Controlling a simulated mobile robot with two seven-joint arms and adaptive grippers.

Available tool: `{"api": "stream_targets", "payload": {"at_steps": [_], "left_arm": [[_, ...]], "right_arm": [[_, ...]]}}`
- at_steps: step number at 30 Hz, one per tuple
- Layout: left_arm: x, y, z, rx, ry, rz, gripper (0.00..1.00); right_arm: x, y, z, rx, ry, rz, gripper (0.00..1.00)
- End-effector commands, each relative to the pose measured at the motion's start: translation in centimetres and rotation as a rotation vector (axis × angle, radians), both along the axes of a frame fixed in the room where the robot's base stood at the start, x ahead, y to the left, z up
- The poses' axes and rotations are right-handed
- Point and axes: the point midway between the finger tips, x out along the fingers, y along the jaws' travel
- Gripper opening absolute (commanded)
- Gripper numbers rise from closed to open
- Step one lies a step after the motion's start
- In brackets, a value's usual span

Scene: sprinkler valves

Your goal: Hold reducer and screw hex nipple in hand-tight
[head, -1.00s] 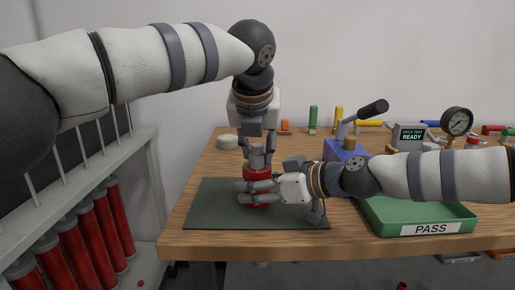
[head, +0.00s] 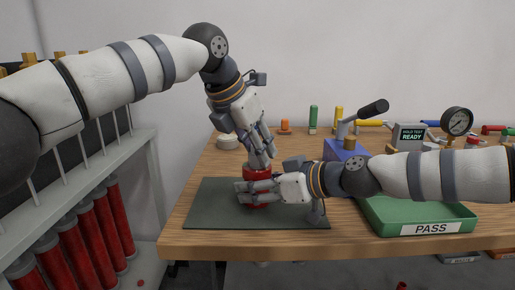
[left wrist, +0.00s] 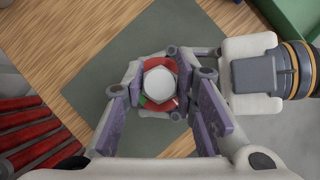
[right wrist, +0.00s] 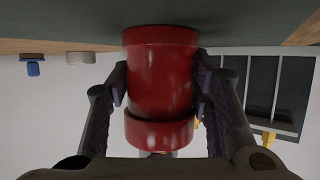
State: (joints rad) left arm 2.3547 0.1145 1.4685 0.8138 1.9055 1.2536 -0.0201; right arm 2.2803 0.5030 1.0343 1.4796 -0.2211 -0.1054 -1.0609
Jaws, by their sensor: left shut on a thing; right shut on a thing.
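The red reducer (head: 257,172) stands upright on the dark green mat (head: 210,205). My right gripper (head: 258,190) is shut around its body from the right; the right wrist view shows the reducer (right wrist: 160,85) between both fingers. The grey hex nipple (left wrist: 160,84) sits at the reducer's top, seen end-on in the left wrist view. My left gripper (head: 262,162) is above, tilted, with its fingers shut on the nipple. In the head view those fingers hide the nipple. How deep its thread sits cannot be seen.
A green tray marked PASS (head: 375,212) stands right of the mat, under my right arm. Behind are a blue vise (head: 345,150), a test box (head: 411,136) and a gauge (head: 457,122). A rack of red pipes (head: 85,240) is at the left.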

Motion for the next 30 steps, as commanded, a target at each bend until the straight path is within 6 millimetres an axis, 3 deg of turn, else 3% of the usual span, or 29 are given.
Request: {"api": "stream_targets", "payload": {"at_steps": [4,11,18,28,29,30], "left_arm": [[-0.02,0.11,-0.01,-0.001,0.003,-0.103,0.00],[-0.01,0.14,0.00,0.001,0.002,-0.110,0.00],[0.06,0.02,0.01,-0.002,0.006,-0.336,0.00],[-0.06,0.16,-0.07,-0.001,0.005,-0.386,0.00],[-0.06,0.17,-0.08,-0.001,0.005,-0.386,0.28],[-0.06,0.16,-0.08,-0.001,0.005,-0.386,0.37]], "right_arm": [[0.27,-0.25,0.23,0.003,-0.004,-0.009,0.13],[0.29,-0.27,0.25,0.003,-0.005,-0.010,0.13],[0.30,-0.29,0.25,0.003,-0.005,-0.010,0.13],[0.29,-0.29,0.26,0.003,-0.004,-0.010,0.13],[0.30,-0.29,0.27,0.003,-0.004,-0.010,0.13],[0.29,-0.28,0.27,0.003,-0.005,-0.010,0.13]]}}
